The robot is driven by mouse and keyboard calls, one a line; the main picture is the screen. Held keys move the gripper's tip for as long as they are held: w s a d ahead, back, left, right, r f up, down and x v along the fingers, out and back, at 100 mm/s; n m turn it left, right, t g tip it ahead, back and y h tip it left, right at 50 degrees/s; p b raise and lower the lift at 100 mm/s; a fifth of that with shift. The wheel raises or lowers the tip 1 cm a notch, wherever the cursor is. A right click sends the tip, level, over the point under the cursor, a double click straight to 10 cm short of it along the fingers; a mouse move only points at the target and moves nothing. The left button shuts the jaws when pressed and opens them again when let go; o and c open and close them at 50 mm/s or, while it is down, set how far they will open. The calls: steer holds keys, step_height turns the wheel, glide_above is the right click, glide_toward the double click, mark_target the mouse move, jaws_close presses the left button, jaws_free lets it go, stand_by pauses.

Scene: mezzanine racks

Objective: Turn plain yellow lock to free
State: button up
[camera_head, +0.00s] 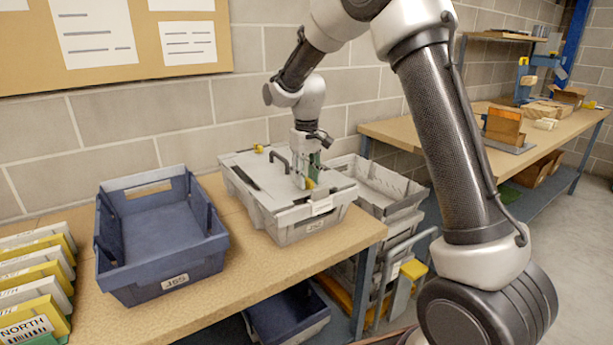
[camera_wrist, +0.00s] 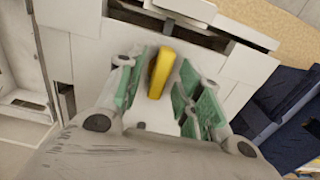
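A grey crate (camera_head: 285,230) with a light lid (camera_head: 240,162) stands on the wooden table. A plain yellow lock (camera_head: 310,183) is on the lid near its front edge. It also shows in the wrist view as a yellow bar (camera_wrist: 161,72), slightly tilted. My gripper (camera_head: 306,178) points down over it. In the wrist view its green-padded fingers stand apart on both sides of the bar, with gaps visible. A second yellow lock (camera_head: 258,148) is at the lid's far edge. A dark handle (camera_head: 280,158) rises from the lid.
An empty blue bin (camera_head: 155,255) stands left of the crate. Yellow and white labelled files (camera_head: 35,275) are at the far left. An open grey tray (camera_head: 375,190) sits right of the crate. Another workbench (camera_head: 455,150) is at the right. The wall is close behind.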

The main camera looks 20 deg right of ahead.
jaws_close()
steer(key=n, duration=0.4)
steer(key=shift+n, duration=0.4)
steer(key=n, duration=0.4)
steer(key=shift+n, duration=0.3)
steer(key=n, duration=0.4)
steer(key=shift+n, duration=2.2)
steer(key=shift+o, duration=0.2)
jaws_free()
